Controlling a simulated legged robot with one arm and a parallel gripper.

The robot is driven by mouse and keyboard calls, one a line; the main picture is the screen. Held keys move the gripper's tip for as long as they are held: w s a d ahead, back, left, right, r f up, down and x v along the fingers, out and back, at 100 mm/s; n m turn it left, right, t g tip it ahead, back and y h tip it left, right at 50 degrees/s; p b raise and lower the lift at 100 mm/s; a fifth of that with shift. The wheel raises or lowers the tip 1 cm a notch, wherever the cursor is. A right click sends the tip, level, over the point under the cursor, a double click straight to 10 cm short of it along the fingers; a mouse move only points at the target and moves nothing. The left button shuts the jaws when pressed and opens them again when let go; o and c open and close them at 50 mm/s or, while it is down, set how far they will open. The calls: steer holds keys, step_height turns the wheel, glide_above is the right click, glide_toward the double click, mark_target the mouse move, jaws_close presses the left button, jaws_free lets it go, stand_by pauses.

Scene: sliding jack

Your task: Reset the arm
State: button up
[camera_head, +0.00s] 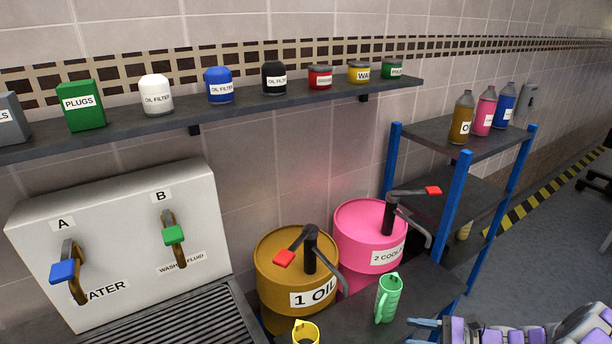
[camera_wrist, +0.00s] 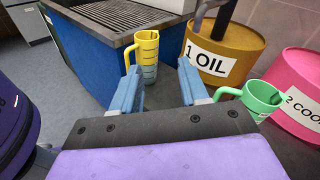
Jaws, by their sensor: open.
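My gripper (camera_head: 424,330) shows at the lower right of the head view, with my purple-and-grey arm behind it. In the wrist view my gripper (camera_wrist: 158,80) has its two light blue fingers spread apart with nothing held between them. A yellow measuring jug (camera_wrist: 148,52) stands upright beyond the fingertips, and its top also shows at the bottom edge of the head view (camera_head: 305,332). A green measuring jug (camera_head: 388,298) stands upright near the pink drum, to the right of the fingers in the wrist view (camera_wrist: 262,97).
A yellow-brown drum labelled 1 OIL (camera_head: 283,262) and a pink coolant drum (camera_head: 362,222) stand behind the jugs, each with a red-handled pump. A tap panel (camera_head: 112,225) and grating are at left. A wall shelf (camera_head: 125,124) holds several containers. A blue-posted rack (camera_head: 448,228) stands at right.

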steer(key=s+a+r+n+g+h, duration=0.2)
steer(key=s+a+r+n+g, duration=0.3)
steer(key=a, duration=0.3)
steer(key=s+a+r+n+g+h, duration=0.3)
steer(key=s+a+r+n+g, duration=0.15)
steer(key=a+r, duration=0.35)
steer(key=s+r+n+t+h, duration=0.1)
steer(key=s+n+h, duration=0.3)
steer(key=s, duration=0.5)
steer(key=s+d+r+n+t+h, duration=0.1)
steer(key=s+r+n+h, duration=0.2)
steer(key=s, duration=0.7)
steer(key=n+h, duration=0.2)
steer(key=h, duration=0.1)
steer(key=shift+h, duration=0.3)
